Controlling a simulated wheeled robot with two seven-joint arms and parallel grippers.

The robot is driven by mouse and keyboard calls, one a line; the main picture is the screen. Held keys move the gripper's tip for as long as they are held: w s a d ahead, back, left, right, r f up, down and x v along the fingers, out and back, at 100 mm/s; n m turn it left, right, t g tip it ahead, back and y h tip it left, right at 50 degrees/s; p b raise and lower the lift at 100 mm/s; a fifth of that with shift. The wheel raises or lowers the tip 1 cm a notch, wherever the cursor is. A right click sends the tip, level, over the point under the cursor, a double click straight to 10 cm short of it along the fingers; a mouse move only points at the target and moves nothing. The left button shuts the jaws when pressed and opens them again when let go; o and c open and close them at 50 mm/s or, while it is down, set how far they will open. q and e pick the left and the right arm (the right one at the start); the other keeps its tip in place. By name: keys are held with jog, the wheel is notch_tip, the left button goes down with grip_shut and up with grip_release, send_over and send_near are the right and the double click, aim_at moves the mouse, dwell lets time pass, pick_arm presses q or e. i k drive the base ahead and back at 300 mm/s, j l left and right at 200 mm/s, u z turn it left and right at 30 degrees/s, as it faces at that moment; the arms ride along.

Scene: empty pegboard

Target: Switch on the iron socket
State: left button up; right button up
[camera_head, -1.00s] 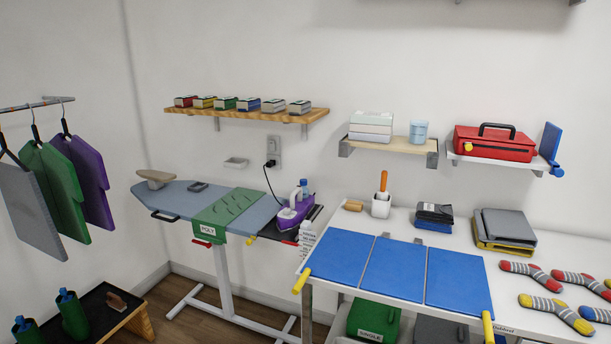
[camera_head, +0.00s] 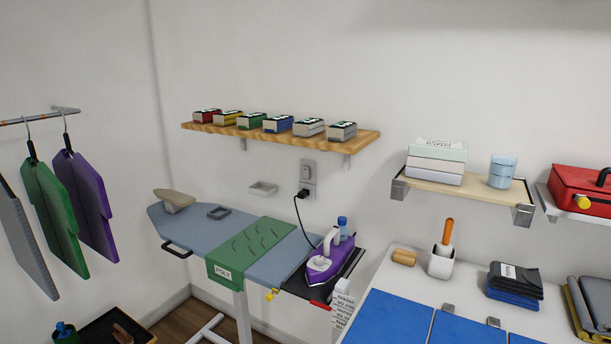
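The iron socket (camera_head: 308,178) is a grey wall plate above the back edge of the ironing board, below the wooden shelf. A black plug sits in its lower part, and a black cord (camera_head: 304,222) runs down toward the purple iron (camera_head: 325,262). The upper part of the plate seems to hold a switch, too small to tell its position. The iron stands on a dark rest at the right end of the ironing board (camera_head: 200,236). Neither of my grippers is in view.
A wooden shelf (camera_head: 270,138) with several small boxes juts out above the socket. A small white wall tray (camera_head: 263,188) is left of the socket. A white table (camera_head: 400,268) with blue panels stands at the right. Shirts (camera_head: 84,195) hang at the left.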

aim_at(306, 170)
jog(key=i+j, duration=0.15)
jog(key=j, duration=0.3)
jog(key=i+j+u, duration=0.1)
jog(key=j, duration=0.3)
jog(key=i+j, duration=0.25)
jog(key=j, duration=0.15)
jog(key=i+j+u, duration=0.1)
jog(key=j, duration=0.35)
jog(key=i+j, duration=0.25)
jog(key=j, duration=0.15)
